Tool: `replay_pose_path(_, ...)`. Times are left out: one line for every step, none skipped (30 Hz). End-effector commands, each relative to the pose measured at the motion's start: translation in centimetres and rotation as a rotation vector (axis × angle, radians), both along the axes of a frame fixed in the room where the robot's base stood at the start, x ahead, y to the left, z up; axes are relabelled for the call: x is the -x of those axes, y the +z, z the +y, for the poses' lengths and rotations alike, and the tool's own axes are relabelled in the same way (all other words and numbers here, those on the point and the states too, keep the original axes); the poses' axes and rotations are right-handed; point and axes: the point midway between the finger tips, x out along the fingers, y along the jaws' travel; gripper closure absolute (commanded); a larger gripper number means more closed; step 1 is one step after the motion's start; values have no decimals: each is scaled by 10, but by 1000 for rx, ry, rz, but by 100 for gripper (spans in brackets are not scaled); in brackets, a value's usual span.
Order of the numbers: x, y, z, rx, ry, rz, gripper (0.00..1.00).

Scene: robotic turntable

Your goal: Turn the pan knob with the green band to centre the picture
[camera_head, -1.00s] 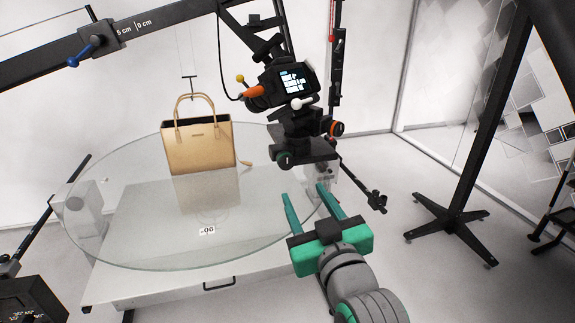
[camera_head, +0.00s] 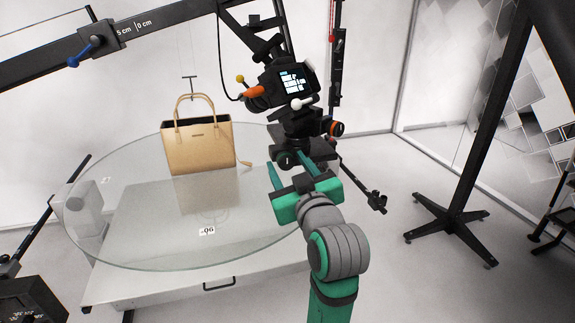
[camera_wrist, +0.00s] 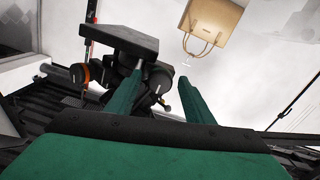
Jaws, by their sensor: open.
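The black pan knob with the green band (camera_head: 287,160) sits low on the camera head, below the black camera (camera_head: 290,84). My gripper (camera_head: 290,168) is open, its green fingers pointing up toward the knob. In the head view one fingertip shows on each side of the knob; I cannot tell whether the knob is between them in depth. In the wrist view my gripper (camera_wrist: 164,76) is open, with dark parts of the camera head behind the left finger. The green band is not clear there. The camera's screen is lit, but its picture is too small to read.
A tan handbag (camera_head: 198,146) hangs over the glass turntable (camera_head: 120,225). A black stand (camera_head: 470,150) is at right. Floor between is clear.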

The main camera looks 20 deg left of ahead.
Motion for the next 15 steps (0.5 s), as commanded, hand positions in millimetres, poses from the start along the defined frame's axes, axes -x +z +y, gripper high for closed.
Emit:
replay_pose_path(-2, 0, 2, 0, 1, 0, 52)
replay_pose_path(-3, 0, 3, 0, 1, 0, 52)
replay_pose_path(-4, 0, 3, 0, 0, 0, 52)
replay_pose_path(-5, 0, 4, 0, 0, 0, 52)
replay_pose_path(-5, 0, 4, 0, 0, 0, 52)
replay_pose_path(-5, 0, 4, 0, 0, 0, 52)
replay_pose_path(-5, 0, 4, 0, 0, 0, 52)
replay_pose_path(-5, 0, 4, 0, 0, 0, 52)
replay_pose_path(-5, 0, 4, 0, 0, 0, 52)
replay_pose_path(-5, 0, 4, 0, 0, 0, 52)
replay_pose_path(-5, 0, 4, 0, 0, 0, 52)
replay_pose_path(-5, 0, 4, 0, 0, 0, 60)
replay_pose_path(-5, 0, 4, 0, 0, 0, 67)
replay_pose_path(-5, 0, 4, 0, 0, 0, 74)
replay_pose_path(-5, 0, 4, 0, 0, 0, 83)
